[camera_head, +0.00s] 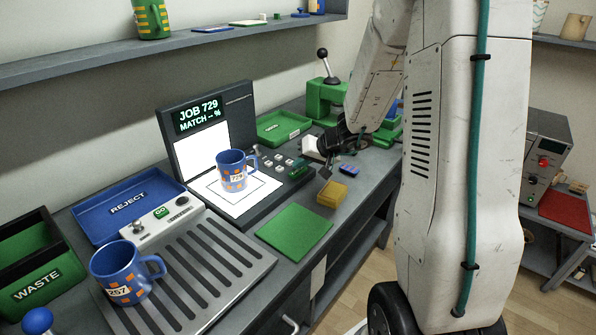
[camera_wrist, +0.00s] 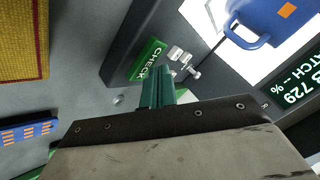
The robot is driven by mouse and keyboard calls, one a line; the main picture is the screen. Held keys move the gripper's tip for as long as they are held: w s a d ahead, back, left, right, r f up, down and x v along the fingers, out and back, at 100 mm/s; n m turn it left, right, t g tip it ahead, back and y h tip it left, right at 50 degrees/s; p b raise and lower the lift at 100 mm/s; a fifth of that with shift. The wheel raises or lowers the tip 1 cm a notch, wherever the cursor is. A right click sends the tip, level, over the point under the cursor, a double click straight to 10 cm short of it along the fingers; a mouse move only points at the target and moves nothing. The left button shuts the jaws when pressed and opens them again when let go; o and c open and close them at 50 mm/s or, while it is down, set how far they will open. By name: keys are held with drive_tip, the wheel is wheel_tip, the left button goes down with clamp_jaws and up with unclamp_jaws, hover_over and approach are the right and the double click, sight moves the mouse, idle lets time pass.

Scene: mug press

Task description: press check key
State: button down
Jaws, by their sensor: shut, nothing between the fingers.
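The green check key (camera_head: 299,173) is on the dark console at the right of the row of small keys. In the wrist view the key (camera_wrist: 147,60) shows its white CHECK lettering. My gripper (camera_head: 325,172) is shut and empty, pointing down just right of the key in the head view. In the wrist view its closed green fingertips (camera_wrist: 158,70) overlap the picture beside the key's edge; I cannot tell whether they touch it. The console's screen (camera_head: 198,114) reads JOB 729, MATCH -- %. A blue mug (camera_head: 232,172) labelled 729 stands on the lit white pad.
Small white keys (camera_wrist: 183,60) lie close to the check key. A yellow block (camera_head: 331,194), a blue patterned piece (camera_head: 348,170) and a green mat (camera_head: 294,231) are nearby. Another blue mug (camera_head: 125,272) stands on the slotted tray (camera_head: 215,262). A green lever press (camera_head: 325,95) is behind.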

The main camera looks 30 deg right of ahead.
sight(301, 172)
drive_tip(key=shift+f, duration=0.45)
idle(0.6)
drive_tip(key=shift+r, duration=0.9)
drive_tip(key=shift+r, duration=2.5)
